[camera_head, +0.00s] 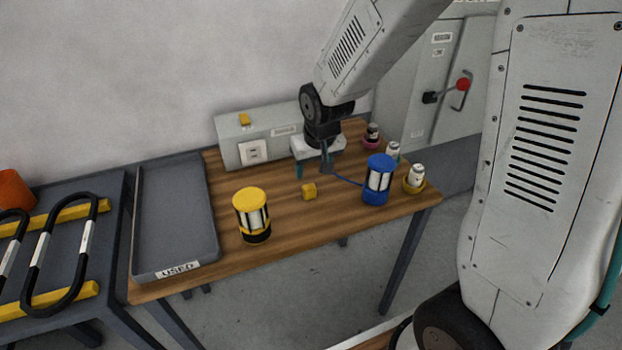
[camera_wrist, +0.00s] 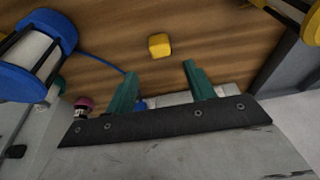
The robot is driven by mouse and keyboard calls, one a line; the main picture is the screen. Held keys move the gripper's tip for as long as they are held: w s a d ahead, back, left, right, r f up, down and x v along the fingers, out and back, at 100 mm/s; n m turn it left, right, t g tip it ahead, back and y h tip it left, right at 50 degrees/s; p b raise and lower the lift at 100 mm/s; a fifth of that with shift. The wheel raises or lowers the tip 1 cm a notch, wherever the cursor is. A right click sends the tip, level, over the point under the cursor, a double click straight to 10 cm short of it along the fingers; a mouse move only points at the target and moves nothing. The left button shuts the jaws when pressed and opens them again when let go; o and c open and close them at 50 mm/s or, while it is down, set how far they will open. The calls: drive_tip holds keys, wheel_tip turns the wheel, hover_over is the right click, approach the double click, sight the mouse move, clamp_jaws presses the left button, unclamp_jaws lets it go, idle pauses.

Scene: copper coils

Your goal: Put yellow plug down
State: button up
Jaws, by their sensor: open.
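A small yellow block, which looks like the yellow plug (camera_head: 309,191), rests on the wooden table (camera_head: 200,272) between the yellow coil and the blue coil. My gripper (camera_head: 312,171) is open above the table, just behind the block. In the wrist view, the yellow plug (camera_wrist: 159,46) lies beyond the two spread teal fingertips (camera_wrist: 160,69), apart from both, with nothing seen between them. A yellow coil (camera_head: 252,216) stands upright near the table's front. Another small yellow piece (camera_head: 244,119) sits on top of the grey box.
A blue coil (camera_head: 378,180) stands at right, its blue cable running toward my gripper. Small bottles in coloured holders (camera_head: 414,180) line the right edge. The grey socket box (camera_head: 230,144) is at the back. A grey tray marked USED (camera_head: 205,240) lies at left.

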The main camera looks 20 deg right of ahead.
drive_tip(key=s+d+r, duration=0.2)
drive_tip(key=s+r, duration=1.1)
drive_tip(key=s+r+g, duration=0.1)
drive_tip(key=s+r, duration=0.1)
drive_tip(key=s, duration=0.5)
drive_tip(key=s+d+r+g, duration=0.1)
drive_tip(key=s+r, duration=0.1)
drive_tip(key=s, duration=0.5)
drive_tip(key=shift+s, duration=0.2)
drive_tip(key=shift+d, duration=0.1)
